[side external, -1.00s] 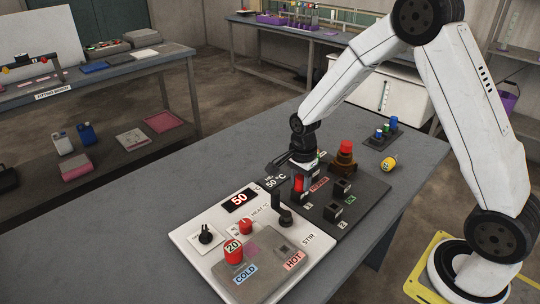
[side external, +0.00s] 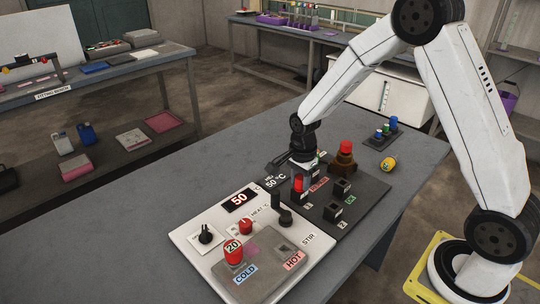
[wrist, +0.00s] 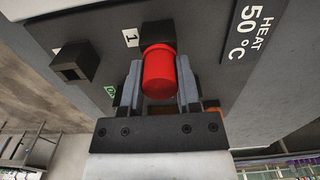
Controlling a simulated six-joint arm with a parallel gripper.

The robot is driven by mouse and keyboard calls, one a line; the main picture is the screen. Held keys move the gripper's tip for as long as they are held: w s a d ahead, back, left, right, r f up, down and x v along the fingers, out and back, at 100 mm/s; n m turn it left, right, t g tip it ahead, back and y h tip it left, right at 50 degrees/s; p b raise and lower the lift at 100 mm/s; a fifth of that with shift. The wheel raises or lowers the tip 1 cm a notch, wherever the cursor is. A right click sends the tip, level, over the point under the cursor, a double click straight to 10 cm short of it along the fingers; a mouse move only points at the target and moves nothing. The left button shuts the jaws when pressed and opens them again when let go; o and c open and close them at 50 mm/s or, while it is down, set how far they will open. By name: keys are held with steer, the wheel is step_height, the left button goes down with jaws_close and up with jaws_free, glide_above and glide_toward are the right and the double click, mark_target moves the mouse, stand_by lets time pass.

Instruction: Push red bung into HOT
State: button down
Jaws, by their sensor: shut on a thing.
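In the wrist view a red cylinder, the red bung (wrist: 158,72), sits between both fingers of my gripper (wrist: 159,66), which is shut on it. In the side view the bung (side external: 298,184) shows under my gripper (side external: 299,172), at a black block on the dark board. A black block (wrist: 157,34) marked 1 lies just beyond the bung; I cannot tell whether the bung is seated in it. The HOT label (side external: 294,260) is on the grey plate of the white panel. The nearest red label (side external: 319,184) on the dark board is too small to read.
A red cylinder marked 20 (side external: 233,252) stands by the COLD label (side external: 245,273). Black socket blocks (side external: 333,211) stand on the dark board. A red-topped brown piece (side external: 345,158) is close to my gripper. Left of the panel, the table (side external: 120,240) is clear.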

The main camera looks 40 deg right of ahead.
mark_target(298, 180)
stand_by(0.4)
steer(key=shift+r, duration=4.8)
steer(key=shift+s+a, duration=0.15)
steer(key=shift+a, duration=0.5)
steer(key=s+a+n, duration=0.3)
steer(key=s+a, duration=0.2)
steer(key=a, duration=0.3)
steer(key=s+a+n, duration=0.3)
steer(key=s+a, duration=0.2)
steer(key=a, duration=0.3)
steer(key=shift+s+f, duration=0.15)
steer(key=shift+f, duration=0.1)
steer(key=shift+f, duration=3.4)
steer(key=shift+f, duration=0.9)
